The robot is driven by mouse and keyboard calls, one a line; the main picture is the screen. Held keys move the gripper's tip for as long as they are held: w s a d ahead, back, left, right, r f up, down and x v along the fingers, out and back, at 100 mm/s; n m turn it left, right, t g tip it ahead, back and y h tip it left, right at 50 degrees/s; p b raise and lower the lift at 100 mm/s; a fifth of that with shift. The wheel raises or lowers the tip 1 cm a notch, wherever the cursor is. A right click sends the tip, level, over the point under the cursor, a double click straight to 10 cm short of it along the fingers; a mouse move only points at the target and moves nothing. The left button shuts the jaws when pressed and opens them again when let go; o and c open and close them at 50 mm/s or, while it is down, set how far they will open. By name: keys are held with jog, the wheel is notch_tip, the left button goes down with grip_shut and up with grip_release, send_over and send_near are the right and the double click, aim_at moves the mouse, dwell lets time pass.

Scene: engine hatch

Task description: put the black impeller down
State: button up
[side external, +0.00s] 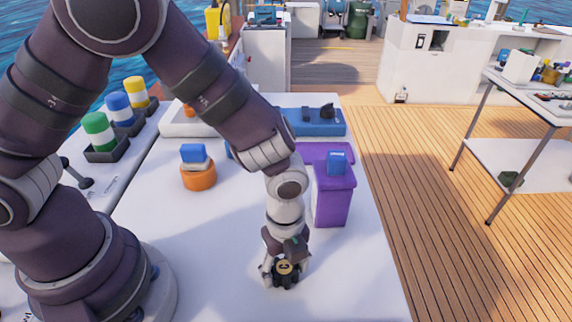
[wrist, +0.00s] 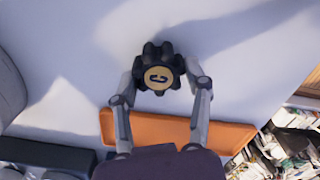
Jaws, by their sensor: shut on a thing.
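The black impeller (side external: 287,281) has several rounded lobes and a gold-coloured centre with a dark mark. It is low over the front part of the white hatch top (side external: 225,255) in the side view; I cannot tell whether it touches the surface. My gripper (side external: 285,270) points down and is shut on it. In the wrist view the impeller (wrist: 158,68) sits between the two fingertips of my gripper (wrist: 160,80), its marked face towards the camera. Its underside is hidden.
An orange round part (side external: 198,177) with a white and blue top stands to the left. A blue tray (side external: 318,124) lies at the back. An orange strip (wrist: 180,130) shows in the wrist view.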

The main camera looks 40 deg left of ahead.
aim_at(285, 268)
jog(key=shift+f, duration=0.1)
jog(key=o, duration=1.1)
jog(key=shift+o, duration=0.2)
notch_tip(285, 268, up, 12)
jog(key=s+a+r+n+t, duration=0.2)
jog(key=a+r+n, duration=0.2)
jog(key=a+n, duration=0.3)
jog(key=s+a+r+n+t, duration=0.2)
jog(key=a+n, duration=0.4)
jog(key=n, duration=0.8)
notch_tip(285, 268, up, 2)
jog(key=shift+a+r+n+t, duration=0.1)
jog(key=shift+a+n+t, duration=0.3)
jog(key=shift+t, duration=0.4)
